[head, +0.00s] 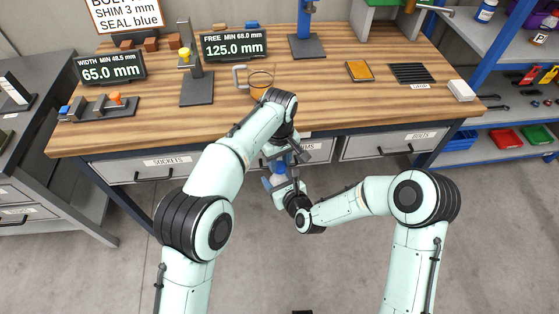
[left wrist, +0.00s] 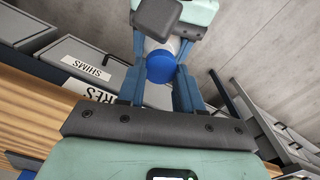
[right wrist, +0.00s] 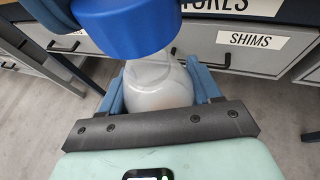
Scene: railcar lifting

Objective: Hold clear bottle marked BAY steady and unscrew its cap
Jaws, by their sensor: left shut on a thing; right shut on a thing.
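The clear bottle (right wrist: 158,88) has a large blue cap (right wrist: 130,25) at its top; the right wrist view shows both close up. I cannot read a BAY mark on it. My right gripper (head: 279,178) has its blue fingers closed around the bottle body, one on each side. My left gripper (head: 282,157) comes from above, and its fingers are shut on the blue cap, which shows between them in the left wrist view (left wrist: 160,68). The cap is over the bottle neck; I cannot tell whether it is loose. In the head view the arms hide most of the bottle.
The bottle is held in front of the wooden workbench (head: 330,105), near its drawers (head: 385,144). A shelf rack (head: 515,105) stands at the right. The floor around my arms is clear.

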